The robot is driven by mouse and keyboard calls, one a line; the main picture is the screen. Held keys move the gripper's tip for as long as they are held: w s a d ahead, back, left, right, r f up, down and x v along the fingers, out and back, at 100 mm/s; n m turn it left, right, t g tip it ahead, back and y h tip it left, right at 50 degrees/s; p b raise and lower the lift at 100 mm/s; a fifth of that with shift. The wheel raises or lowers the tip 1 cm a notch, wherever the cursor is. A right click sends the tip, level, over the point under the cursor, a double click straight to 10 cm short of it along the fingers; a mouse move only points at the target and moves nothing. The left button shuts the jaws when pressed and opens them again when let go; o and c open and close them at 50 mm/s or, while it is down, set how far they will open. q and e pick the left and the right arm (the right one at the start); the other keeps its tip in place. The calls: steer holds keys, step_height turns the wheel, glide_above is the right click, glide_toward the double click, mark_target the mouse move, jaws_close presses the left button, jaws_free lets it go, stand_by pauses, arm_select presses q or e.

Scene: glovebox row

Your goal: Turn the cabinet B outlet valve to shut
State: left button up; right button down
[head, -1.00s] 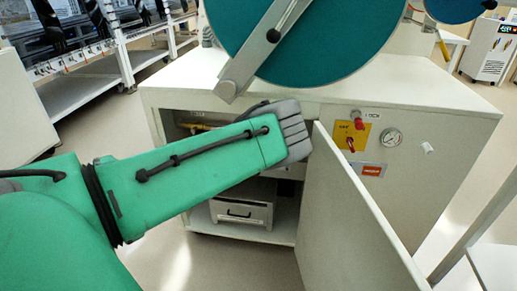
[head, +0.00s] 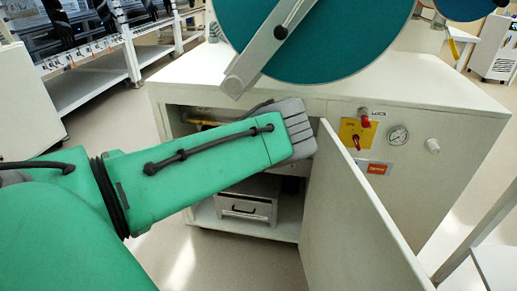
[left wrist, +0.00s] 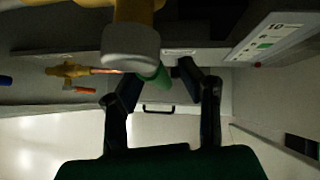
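In the left wrist view, my left gripper (left wrist: 158,80) has its two dark fingers apart. A green, rounded piece (left wrist: 161,84) shows between the fingertips, with visible room on either side. It is partly hidden behind a grey cap (left wrist: 130,46) on a yellow pipe (left wrist: 138,9); I cannot tell whether it is the outlet valve's handle. A brass valve (left wrist: 68,70) with an orange end is at the left. In the head view my green left arm reaches to the open cabinet (head: 290,222), and its fingers are hidden. My right gripper is not in view.
The open cabinet door (head: 350,195) stands just right of my left wrist. A drawer unit (head: 246,202) sits low inside. A yellow plate with a red switch (head: 356,139) and a gauge (head: 398,135) are on the front panel. A labelled box (left wrist: 270,40) is at the right in the wrist view.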

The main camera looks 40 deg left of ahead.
arm_select(q)
steer(key=shift+d+r, duration=0.15)
steer(key=shift+r, duration=0.15)
steer(key=v, duration=0.7)
steer(key=shift+f, duration=0.15)
steer(key=shift+s, duration=0.1)
